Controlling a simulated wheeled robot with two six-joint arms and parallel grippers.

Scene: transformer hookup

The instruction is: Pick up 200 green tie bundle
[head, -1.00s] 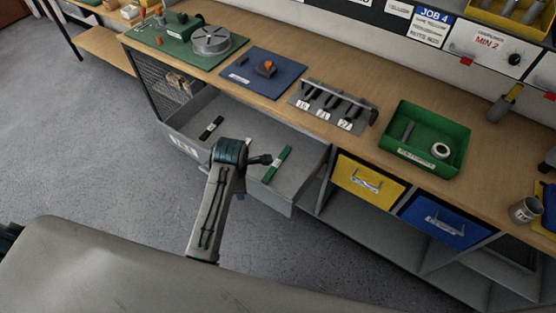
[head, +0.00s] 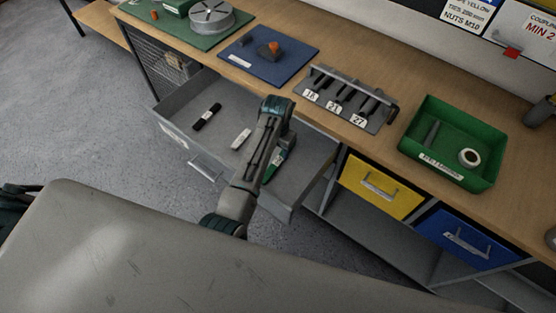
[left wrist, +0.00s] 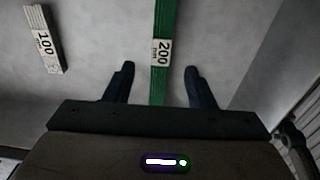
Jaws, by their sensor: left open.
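The green tie bundle (left wrist: 162,75) with a white band marked 200 lies in the open grey drawer. In the left wrist view it runs upright through the middle, between the two fingers of my left gripper (left wrist: 158,83). The gripper is open and its fingers stand apart from the bundle on both sides. In the head view the green bundle (head: 274,166) is partly hidden behind my left arm, and the gripper's fingers are hidden there. My right gripper is not in view.
A white bundle marked 100 (left wrist: 43,40) lies to the left; it also shows in the head view (head: 241,138). A black bundle (head: 207,116) lies farther left in the drawer (head: 185,106). A green bin (head: 409,156) stands on the workbench.

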